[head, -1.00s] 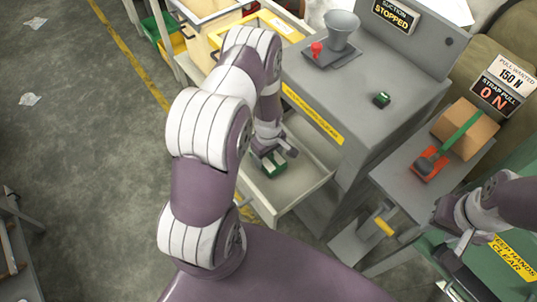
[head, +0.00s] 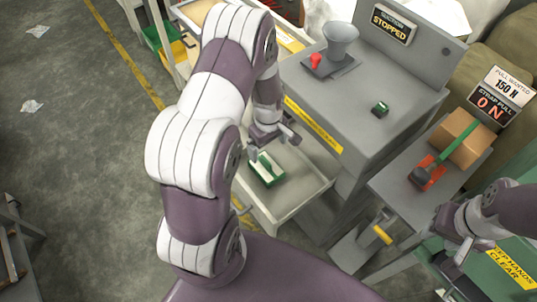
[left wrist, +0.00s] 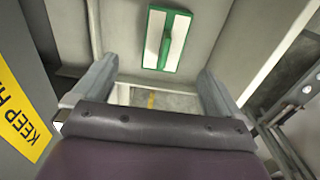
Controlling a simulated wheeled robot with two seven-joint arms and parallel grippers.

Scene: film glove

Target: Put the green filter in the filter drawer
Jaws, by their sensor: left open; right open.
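The green filter, a green frame with pale panels and a green middle bar, lies in the open filter drawer. It shows in the head view (head: 266,170) and in the left wrist view (left wrist: 167,40). The drawer (head: 312,184) is pale grey and pulled out below the grey machine; its floor also shows in the left wrist view (left wrist: 215,30). My left gripper (head: 272,146) is open and empty, above and apart from the filter. Its two fingers show in the left wrist view (left wrist: 155,90). My right gripper (head: 450,258) is open at the right edge, away from the drawer.
The grey machine (head: 350,105) carries a funnel (head: 340,40), a red knob (head: 316,61) and a small green-topped block (head: 380,108). A side table (head: 400,192) holds a strapped cardboard box (head: 465,138). Floor at the left is mostly clear.

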